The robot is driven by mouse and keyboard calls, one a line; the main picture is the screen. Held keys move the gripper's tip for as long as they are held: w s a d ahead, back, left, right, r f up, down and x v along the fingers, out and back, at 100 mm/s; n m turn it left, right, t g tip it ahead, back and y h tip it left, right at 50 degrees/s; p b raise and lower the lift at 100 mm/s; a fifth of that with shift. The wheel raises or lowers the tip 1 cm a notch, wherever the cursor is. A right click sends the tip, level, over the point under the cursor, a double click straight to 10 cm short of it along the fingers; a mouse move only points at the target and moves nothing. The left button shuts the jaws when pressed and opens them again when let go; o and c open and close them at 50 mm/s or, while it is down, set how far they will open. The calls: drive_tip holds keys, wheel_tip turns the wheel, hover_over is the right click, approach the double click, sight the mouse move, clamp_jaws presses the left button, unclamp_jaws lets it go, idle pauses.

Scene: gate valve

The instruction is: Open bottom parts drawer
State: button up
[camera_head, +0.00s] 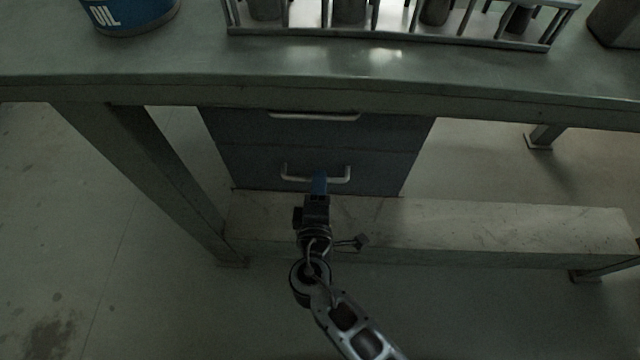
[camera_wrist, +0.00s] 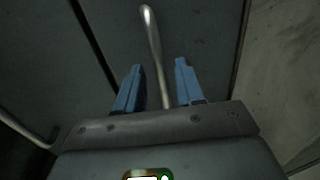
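The dark blue-grey bottom parts drawer (camera_head: 255,168) is the lower of two drawers under the bench, and its face fills the middle of the wrist view (camera_wrist: 208,38). It looks shut. Its pale metal bar handle (camera_head: 287,174) shows in the wrist view (camera_wrist: 152,35) running between my blue fingers. My gripper (camera_head: 320,176) is at the handle, and the wrist view (camera_wrist: 158,65) shows its fingers apart, one on each side of the bar. I see a gap between the bar and each finger. My gripper hides part of the handle in the head view.
The top drawer (camera_head: 245,125) has a similar handle (camera_head: 315,117), which also shows at lower left in the wrist view (camera_wrist: 22,128). A pale lower shelf (camera_head: 480,225) lies below. A bench leg (camera_head: 165,180) stands to the left. The benchtop (camera_head: 190,62) overhangs the drawers.

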drive_tip(key=shift+w+d+f, duration=0.1)
drive_tip(key=shift+w, duration=0.45)
clamp_jaws()
idle(0.4)
